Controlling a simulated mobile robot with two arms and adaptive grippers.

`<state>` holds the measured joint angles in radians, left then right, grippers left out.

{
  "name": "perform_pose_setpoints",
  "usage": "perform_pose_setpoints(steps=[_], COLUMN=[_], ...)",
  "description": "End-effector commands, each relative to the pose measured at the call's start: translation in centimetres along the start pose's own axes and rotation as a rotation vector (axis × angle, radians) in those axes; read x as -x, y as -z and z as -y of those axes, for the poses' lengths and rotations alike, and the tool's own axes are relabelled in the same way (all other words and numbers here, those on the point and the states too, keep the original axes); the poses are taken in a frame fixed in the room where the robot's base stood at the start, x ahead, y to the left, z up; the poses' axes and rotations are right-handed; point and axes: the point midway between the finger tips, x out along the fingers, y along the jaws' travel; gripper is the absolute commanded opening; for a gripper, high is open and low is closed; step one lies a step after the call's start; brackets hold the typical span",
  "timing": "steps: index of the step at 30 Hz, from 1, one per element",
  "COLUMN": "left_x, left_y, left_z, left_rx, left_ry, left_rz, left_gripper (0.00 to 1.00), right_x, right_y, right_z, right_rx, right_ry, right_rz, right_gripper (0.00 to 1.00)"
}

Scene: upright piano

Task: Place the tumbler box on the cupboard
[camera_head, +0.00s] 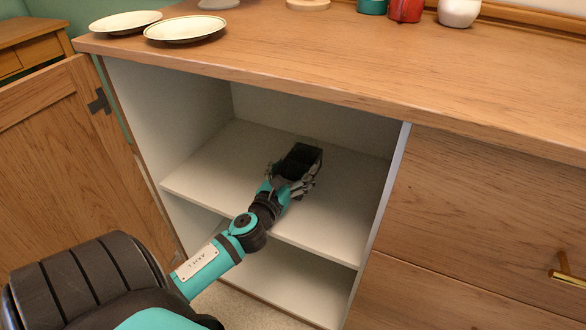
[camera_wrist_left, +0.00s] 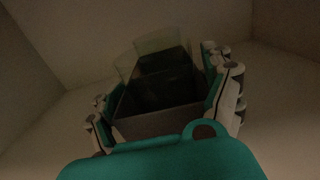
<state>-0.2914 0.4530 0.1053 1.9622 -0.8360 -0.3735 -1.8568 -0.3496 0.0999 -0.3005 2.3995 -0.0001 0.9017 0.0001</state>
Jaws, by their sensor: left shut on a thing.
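The tumbler box (camera_head: 301,160) is a small dark, nearly black box inside the open cupboard (camera_head: 341,197). It is at or just above the upper white shelf; I cannot tell whether it touches. My left gripper (camera_head: 296,178) reaches in from the front and is shut on the box. In the left wrist view the box (camera_wrist_left: 160,92) sits between the two fingers of the left gripper (camera_wrist_left: 165,105), with pale see-through flaps or panels at its far end. That view is dim. My right gripper is not in view.
The cupboard door (camera_head: 75,165) stands open at the left. Shelf space is free around the box, and a lower compartment (camera_head: 292,285) is empty. Two plates (camera_head: 185,28) and several other items stand on the wooden top (camera_head: 330,52). Closed drawers (camera_head: 480,210) are at the right.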

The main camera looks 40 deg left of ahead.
Motion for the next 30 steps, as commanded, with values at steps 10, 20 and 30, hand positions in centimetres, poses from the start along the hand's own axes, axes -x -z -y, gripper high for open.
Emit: perform_pose_setpoints(steps=[10, 20, 30], left_x=[0.0, 1.0, 7.9], left_y=[0.0, 0.0, 0.1], left_z=[0.0, 0.1, 0.0], left_rx=[0.0, 0.002, 0.003], left_ry=[0.0, 0.001, -0.002], left_rz=[-0.001, -0.002, -0.005], left_gripper=[1.0, 1.0, 1.0], right_x=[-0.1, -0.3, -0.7], right_y=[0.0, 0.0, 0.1], right_z=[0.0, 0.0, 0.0], right_rx=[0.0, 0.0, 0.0], right_ry=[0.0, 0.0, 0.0], right_rz=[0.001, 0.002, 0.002], right_gripper=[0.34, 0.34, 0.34])
